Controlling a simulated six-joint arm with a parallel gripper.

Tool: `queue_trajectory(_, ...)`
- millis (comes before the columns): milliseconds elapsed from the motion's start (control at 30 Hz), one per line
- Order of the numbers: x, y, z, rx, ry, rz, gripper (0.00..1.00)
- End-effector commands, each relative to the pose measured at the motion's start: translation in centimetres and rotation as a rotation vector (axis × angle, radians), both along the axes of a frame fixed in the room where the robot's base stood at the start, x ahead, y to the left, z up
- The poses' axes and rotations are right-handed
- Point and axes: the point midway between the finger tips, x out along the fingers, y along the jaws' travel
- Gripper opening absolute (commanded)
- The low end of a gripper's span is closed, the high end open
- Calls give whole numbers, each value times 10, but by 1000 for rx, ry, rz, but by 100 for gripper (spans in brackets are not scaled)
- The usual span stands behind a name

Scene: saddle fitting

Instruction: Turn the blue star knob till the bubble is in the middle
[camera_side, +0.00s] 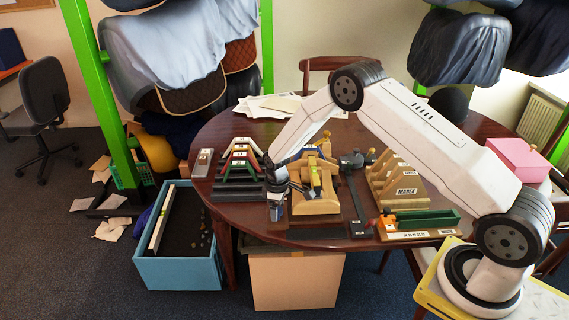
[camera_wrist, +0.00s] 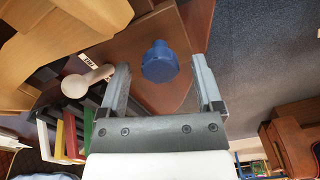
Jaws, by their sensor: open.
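The blue knob (camera_wrist: 160,62) shows in the wrist view, between the two fingers of my gripper (camera_wrist: 161,66). The fingers are open, with a gap on each side of the knob. In the side view my gripper (camera_side: 276,208) points down at the near left of the wooden stand (camera_side: 316,205). The knob cannot be told apart from my gripper there. No bubble can be made out in either view.
The round table (camera_side: 215,180) holds a rack with coloured bars (camera_side: 240,160) on the left and a wooden rack (camera_side: 395,185) on the right. A green tray (camera_side: 425,218) lies near the front edge. A blue bin (camera_side: 180,270) stands on the floor.

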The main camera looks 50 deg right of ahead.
Motion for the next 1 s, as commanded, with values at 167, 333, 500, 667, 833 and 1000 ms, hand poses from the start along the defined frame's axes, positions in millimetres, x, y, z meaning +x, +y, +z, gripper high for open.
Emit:
queue_trajectory(167, 0, 0, 10, 0, -1, 0, 84)
queue_trajectory(333, 0, 0, 27, 0, -2, 0, 84)
queue_trajectory(500, 0, 0, 48, 0, -2, 0, 84)
queue_trajectory(667, 1, 0, 65, 0, -2, 0, 84)
queue_trajectory(833, 0, 0, 75, 0, 0, 0, 84)
queue_trajectory(1000, 0, 0, 77, 0, 0, 0, 84)
